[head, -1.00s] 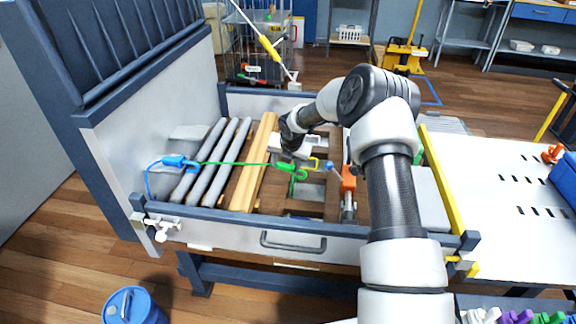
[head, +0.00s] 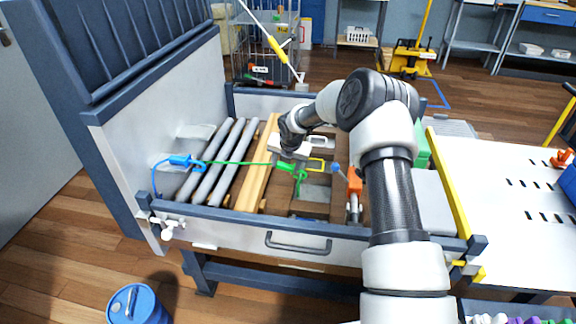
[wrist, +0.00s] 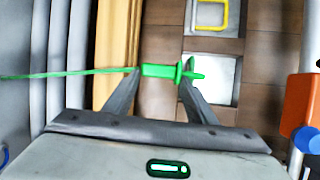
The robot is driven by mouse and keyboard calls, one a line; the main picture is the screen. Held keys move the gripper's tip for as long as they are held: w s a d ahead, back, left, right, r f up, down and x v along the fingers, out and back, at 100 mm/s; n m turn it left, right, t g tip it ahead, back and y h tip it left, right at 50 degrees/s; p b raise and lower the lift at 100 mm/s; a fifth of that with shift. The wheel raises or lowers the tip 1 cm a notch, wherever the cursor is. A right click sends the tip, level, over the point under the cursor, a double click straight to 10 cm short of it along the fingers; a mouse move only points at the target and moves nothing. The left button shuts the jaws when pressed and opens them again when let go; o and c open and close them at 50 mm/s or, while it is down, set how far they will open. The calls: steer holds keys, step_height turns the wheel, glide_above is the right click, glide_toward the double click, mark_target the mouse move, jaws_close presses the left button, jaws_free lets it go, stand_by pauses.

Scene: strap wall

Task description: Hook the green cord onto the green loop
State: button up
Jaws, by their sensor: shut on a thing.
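My gripper (wrist: 160,88) is shut on a green hook piece (wrist: 162,70), with one fingertip at each end of its grip. The green hook (head: 301,178) also shows under my gripper (head: 289,161) in the head view, above the open cart bed. The green cord (wrist: 75,73) runs from the piece to the left, nearly straight. In the head view the cord (head: 235,163) crosses above grey tubes and wooden planks toward a blue hook at the left. I cannot make out a separate green loop in either view.
Grey tubes (head: 212,165) and planks (head: 257,170) lie left of my gripper. A yellow loop (wrist: 208,20) sits on a plate beyond it. An orange block (wrist: 300,100) with a blue end stands at right. A blue hook (head: 180,160) is at the left side.

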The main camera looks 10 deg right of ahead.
steer(key=shift+w+a, duration=0.1)
steer(key=shift+a, duration=0.1)
steer(key=o, duration=1.4)
